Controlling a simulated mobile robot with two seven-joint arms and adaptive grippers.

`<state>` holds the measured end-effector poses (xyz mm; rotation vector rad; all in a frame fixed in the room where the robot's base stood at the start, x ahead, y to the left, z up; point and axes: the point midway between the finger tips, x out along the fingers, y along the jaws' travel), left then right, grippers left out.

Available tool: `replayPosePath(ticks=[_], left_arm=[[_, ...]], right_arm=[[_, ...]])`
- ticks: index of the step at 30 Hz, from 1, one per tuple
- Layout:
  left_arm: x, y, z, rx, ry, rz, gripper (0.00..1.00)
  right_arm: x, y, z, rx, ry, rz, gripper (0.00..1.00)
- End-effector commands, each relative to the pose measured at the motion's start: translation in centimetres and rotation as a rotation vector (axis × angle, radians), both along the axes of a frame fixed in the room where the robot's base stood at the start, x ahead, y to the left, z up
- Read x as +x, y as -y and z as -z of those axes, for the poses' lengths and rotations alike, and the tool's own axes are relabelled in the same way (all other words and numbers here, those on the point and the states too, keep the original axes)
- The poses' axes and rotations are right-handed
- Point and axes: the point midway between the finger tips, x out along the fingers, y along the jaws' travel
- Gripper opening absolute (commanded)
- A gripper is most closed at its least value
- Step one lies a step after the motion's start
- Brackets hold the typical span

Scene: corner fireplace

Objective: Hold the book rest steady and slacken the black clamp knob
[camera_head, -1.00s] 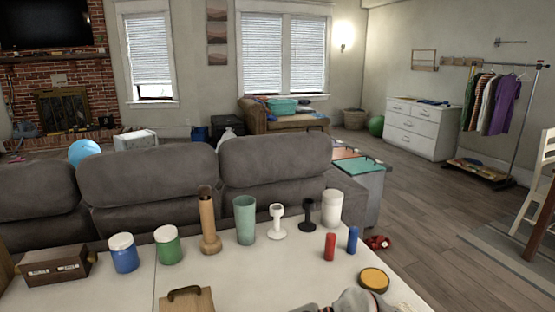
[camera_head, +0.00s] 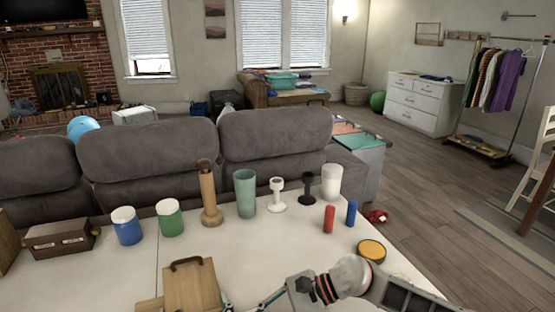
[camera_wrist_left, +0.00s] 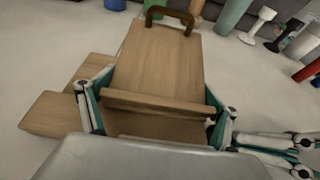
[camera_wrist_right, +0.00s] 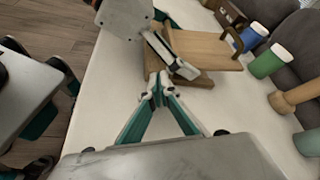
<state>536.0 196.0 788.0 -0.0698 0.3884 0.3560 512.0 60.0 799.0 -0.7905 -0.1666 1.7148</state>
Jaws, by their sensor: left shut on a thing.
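The wooden book rest (camera_head: 190,285) stands at the table's near edge, its board tilted, with a dark brown handle-shaped piece at its top. In the left wrist view, its board (camera_wrist_left: 162,60) lies between the fingers of my left gripper (camera_wrist_left: 157,115), which is shut on it. My right gripper (camera_wrist_right: 159,88) is beside the book rest (camera_wrist_right: 208,50), its fingertips together, with nothing clearly seen between them. It also shows at the right of the left wrist view (camera_wrist_left: 245,142). I cannot make out the black clamp knob; the grippers may hide it.
Behind stand a brown box (camera_head: 60,238), blue jar (camera_head: 127,226), green jar (camera_head: 170,218), wooden peg (camera_head: 209,197), green cup (camera_head: 245,193) and white cup (camera_head: 331,182). A yellow-lidded tin (camera_head: 371,251) is at right. A grey sofa (camera_head: 150,160) stands beyond.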

Motion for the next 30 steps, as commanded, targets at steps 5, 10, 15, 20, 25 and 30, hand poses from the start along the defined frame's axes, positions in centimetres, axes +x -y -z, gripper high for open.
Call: replayPosePath(ticks=[5, 10, 15, 20, 25, 30], left_arm=[[0.0, 0.1, 0.0, -0.001, -0.001, 0.003, 0.62], [-0.1, 0.1, 0.0, -0.001, -0.001, 0.002, 0.62], [0.0, 0.1, 0.0, -0.001, -0.001, 0.002, 0.62], [0.0, 0.1, 0.0, -0.001, -0.001, 0.001, 0.62], [0.0, 0.1, 0.0, -0.001, -0.001, 0.001, 0.62], [0.0, 0.0, 0.0, -0.001, -0.001, 0.001, 0.62]], right_arm=[[0.1, 0.2, 0.0, -0.003, 0.003, 0.003, 0.00], [-0.2, 0.2, -0.5, -0.003, 0.002, 0.002, 0.00], [0.1, 1.1, -0.6, -0.004, 0.000, 0.004, 0.00], [0.7, 2.7, -0.6, -0.002, 0.001, 0.004, 0.00], [1.4, 4.4, -0.6, -0.002, 0.000, 0.004, 0.00], [1.8, 5.6, -0.6, -0.002, 0.000, 0.003, 0.00]])
